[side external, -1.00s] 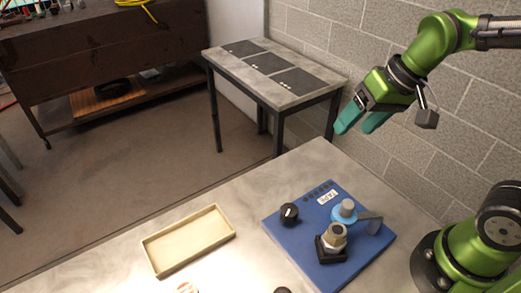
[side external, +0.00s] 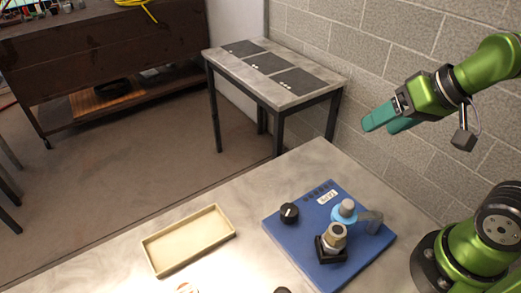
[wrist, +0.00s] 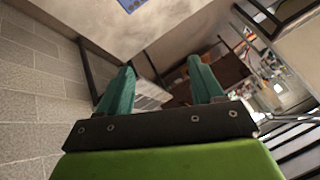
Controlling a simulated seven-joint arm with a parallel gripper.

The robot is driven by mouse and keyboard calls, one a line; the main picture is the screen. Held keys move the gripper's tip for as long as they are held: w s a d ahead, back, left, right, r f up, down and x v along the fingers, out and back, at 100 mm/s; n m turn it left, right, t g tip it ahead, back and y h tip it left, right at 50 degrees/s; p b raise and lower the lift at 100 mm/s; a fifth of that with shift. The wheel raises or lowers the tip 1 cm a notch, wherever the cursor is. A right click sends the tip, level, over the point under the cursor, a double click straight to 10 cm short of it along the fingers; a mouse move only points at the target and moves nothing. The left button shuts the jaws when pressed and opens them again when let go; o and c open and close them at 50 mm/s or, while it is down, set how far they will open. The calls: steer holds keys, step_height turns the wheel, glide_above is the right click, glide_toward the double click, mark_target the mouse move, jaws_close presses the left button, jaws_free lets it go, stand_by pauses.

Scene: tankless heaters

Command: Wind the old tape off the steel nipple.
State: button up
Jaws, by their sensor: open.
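The steel nipple (side external: 334,235) stands upright in a black square holder on the blue board (side external: 286,243), which lies on the table. Any old tape on it is too small to tell apart. A light-blue ring with a grey top (side external: 345,211) stands just behind it, beside a grey bracket (side external: 371,220). My gripper (side external: 382,122) is in the air above and behind the board, by the wall, well apart from the nipple. Its two teal fingers are apart and empty in the wrist view (wrist: 164,85), where only a corner of the board shows at the top.
A black knob (side external: 289,213) and a small white label (side external: 327,198) are on the board. An empty beige tray (side external: 189,240) lies on the table to the left. A block wall (side external: 420,50) rises close behind my arm. The table between tray and board is clear.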

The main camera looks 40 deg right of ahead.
steer(key=w+a+f+n+g, duration=0.1)
steer(key=w+a+g, duration=0.2)
steer(key=a, duration=0.3)
steer(key=w+a+f+n+g, duration=0.2)
steer(key=a, duration=0.4)
steer(key=m+g+h, duration=0.2)
glide_above(289, 209)
step_height(289, 209, down, 16)
steer(key=shift+r, duration=0.1)
steer(key=shift+c, duration=0.5)
steer(key=c, duration=1)
